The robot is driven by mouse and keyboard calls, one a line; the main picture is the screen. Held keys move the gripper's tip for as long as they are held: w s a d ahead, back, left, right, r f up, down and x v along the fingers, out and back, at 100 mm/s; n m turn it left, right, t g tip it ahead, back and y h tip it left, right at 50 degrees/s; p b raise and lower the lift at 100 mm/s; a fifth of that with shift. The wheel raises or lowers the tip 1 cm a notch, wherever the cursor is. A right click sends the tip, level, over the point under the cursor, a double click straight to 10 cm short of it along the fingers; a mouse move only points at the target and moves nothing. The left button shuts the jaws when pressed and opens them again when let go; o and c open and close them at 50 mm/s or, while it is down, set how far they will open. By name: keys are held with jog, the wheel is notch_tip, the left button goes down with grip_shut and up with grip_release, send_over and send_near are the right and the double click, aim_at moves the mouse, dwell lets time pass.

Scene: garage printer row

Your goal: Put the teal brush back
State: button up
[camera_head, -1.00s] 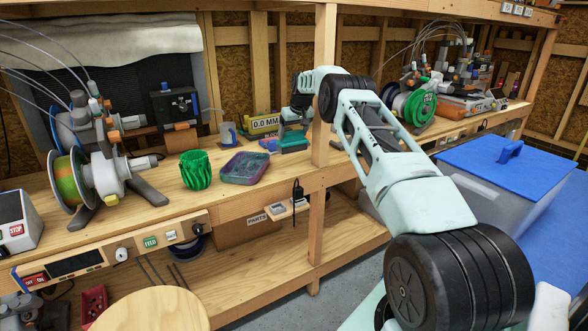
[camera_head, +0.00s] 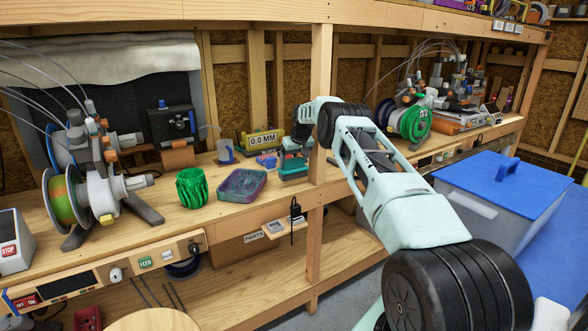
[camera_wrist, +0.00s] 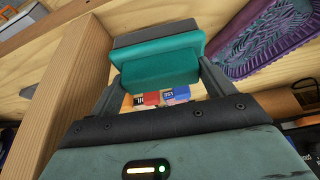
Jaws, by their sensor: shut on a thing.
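The teal brush (camera_wrist: 160,65) is between the two fingers of my gripper (camera_wrist: 157,82) in the wrist view, with a dark grey strip along its far side. In the head view the brush (camera_head: 294,168) shows as a teal block below my gripper (camera_head: 294,153), over the bench just left of the wooden post. My gripper is shut on the brush. I cannot tell whether the brush touches the bench. My own wrist hides part of it in the head view.
A purple-teal tray (camera_head: 242,185) and a green ribbed pot (camera_head: 191,188) stand left of my gripper. A yellow "0.0 MM" gauge (camera_head: 262,141) is behind. The wooden post (camera_head: 320,110) is close on the right. Small red and blue boxes (camera_wrist: 163,97) show below the brush.

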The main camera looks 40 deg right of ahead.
aim_at(295, 164)
jog(key=shift+f, duration=1.85)
jog(key=shift+f, duration=0.3)
jog(key=o, duration=0.9)
jog(key=shift+r, duration=0.1)
jog(key=shift+r+p, duration=0.1)
jog(key=shift+p, duration=0.25)
jog(key=shift+r, duration=0.15)
jog(key=b+v, duration=0.1)
jog(key=v, duration=0.4)
jog(key=b+v, duration=0.2)
jog(key=v, duration=0.4)
jog(key=b+v, duration=0.1)
jog(key=v, duration=0.5)
jog(key=shift+s+a, duration=0.25)
jog(key=shift+s, duration=0.05)
